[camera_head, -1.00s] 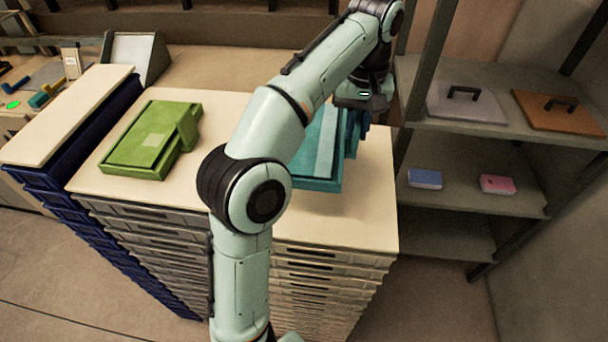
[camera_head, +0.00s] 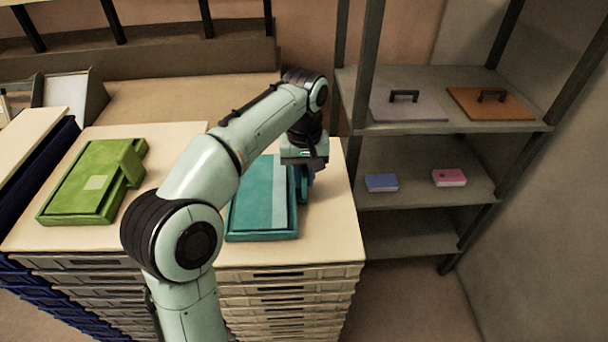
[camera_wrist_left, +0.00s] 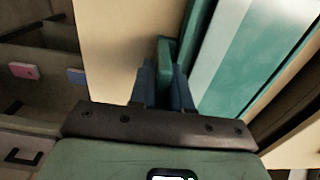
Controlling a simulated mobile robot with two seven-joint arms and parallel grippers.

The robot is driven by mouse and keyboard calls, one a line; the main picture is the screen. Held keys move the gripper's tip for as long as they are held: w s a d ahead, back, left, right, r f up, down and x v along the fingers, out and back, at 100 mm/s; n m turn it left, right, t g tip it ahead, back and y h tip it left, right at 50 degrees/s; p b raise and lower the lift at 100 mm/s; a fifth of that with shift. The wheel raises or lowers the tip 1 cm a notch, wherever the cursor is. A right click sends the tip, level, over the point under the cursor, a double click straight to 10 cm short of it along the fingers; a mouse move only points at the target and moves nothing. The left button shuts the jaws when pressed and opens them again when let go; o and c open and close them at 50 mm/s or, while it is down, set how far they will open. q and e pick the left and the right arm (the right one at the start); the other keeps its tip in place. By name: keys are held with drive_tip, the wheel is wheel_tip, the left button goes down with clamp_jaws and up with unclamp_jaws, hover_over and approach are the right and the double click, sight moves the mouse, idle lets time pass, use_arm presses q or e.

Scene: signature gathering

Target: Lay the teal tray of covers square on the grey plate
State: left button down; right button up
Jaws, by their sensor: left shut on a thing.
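The teal tray (camera_head: 256,205), with a paler strip along its length, lies on the cream top of a drawer stack in the head view. My left gripper (camera_head: 304,182) reaches down at the tray's right side. In the left wrist view its blue fingers (camera_wrist_left: 164,88) are shut on an upright teal part of the tray, beside the pale strip (camera_wrist_left: 232,45). My arm hides the tray's left edge in part. A grey plate (camera_head: 398,109) with a black handle lies on the upper shelf at the right. My right gripper is not in view.
A green tray (camera_head: 82,190) lies to the left on the same kind of cream top. An orange-brown plate (camera_head: 492,106) lies right of the grey plate. A blue box (camera_head: 381,183) and a pink box (camera_head: 449,177) are on the middle shelf (camera_head: 415,200). Dark shelf posts rise in front.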

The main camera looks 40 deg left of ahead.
use_arm(q)
drive_tip(key=shift+w, duration=0.15)
drive_tip(key=shift+f, duration=0.15)
drive_tip(key=c, duration=1.1)
unclamp_jaws()
